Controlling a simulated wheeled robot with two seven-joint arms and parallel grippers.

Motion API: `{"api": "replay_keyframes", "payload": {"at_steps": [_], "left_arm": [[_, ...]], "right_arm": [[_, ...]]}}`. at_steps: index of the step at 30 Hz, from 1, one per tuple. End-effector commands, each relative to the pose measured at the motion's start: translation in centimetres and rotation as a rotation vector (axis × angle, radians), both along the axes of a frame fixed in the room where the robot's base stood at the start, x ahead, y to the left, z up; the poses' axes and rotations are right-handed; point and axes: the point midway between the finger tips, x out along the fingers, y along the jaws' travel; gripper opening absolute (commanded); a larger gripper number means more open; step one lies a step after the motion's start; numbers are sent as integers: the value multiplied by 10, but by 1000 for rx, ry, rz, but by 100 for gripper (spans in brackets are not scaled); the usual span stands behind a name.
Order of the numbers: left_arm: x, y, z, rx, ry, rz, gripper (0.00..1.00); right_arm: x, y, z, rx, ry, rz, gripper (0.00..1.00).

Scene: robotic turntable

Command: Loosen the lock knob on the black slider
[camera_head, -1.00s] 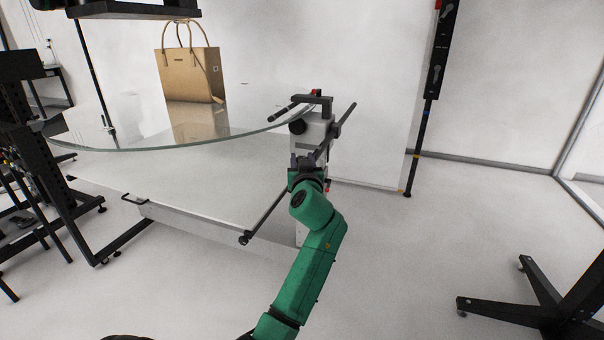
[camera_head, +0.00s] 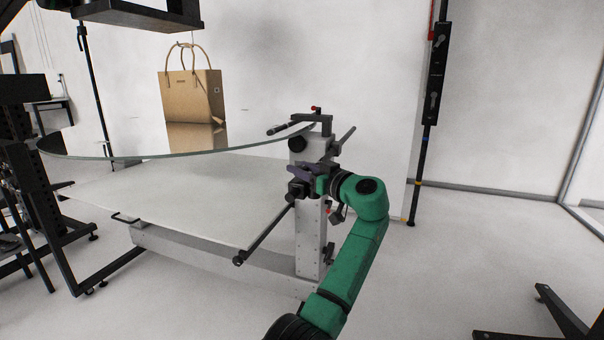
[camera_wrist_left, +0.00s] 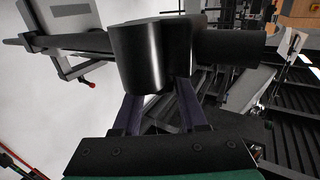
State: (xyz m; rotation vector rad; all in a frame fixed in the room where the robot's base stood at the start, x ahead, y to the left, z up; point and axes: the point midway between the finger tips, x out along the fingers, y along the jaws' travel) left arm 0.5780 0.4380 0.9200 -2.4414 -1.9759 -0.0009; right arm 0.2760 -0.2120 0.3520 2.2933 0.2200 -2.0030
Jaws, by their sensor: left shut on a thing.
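My left gripper (camera_head: 302,171) comes in from the right to the post at the turntable's right edge. Its purple fingers also show in the wrist view (camera_wrist_left: 160,107), on either side of a black cylindrical knob (camera_wrist_left: 142,55), and are shut on it. A dark block that looks like the black slider (camera_head: 297,188) sits by the gripper on a slanted black rod (camera_head: 262,235). In the wrist view the rod (camera_wrist_left: 75,42) runs behind the knob. The fingers and wrist partly hide the slider in the head view. My right gripper is not in view.
The glass turntable plate (camera_head: 110,157) carries a tan handbag (camera_head: 192,95). A grey post (camera_head: 311,235) with other black knobs and a clamp (camera_head: 310,119) stands close to the gripper. A black stand (camera_head: 432,110) is behind it. The floor at right is mostly clear.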

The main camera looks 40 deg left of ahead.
Motion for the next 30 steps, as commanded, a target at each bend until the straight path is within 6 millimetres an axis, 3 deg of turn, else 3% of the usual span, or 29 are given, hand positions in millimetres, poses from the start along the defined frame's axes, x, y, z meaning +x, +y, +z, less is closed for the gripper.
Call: {"api": "replay_keyframes", "payload": {"at_steps": [14,15,17,26,30], "left_arm": [[0,0,0,-1,0,17,0],[0,0,0,-1,0,17,50],[0,0,0,-1,0,16,72],[0,0,0,-1,0,16,72],[-2,-13,-1,-2,0,14,72]], "right_arm": [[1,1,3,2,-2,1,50],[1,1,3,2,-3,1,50],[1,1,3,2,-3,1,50],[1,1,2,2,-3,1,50],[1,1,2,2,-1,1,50]]}}
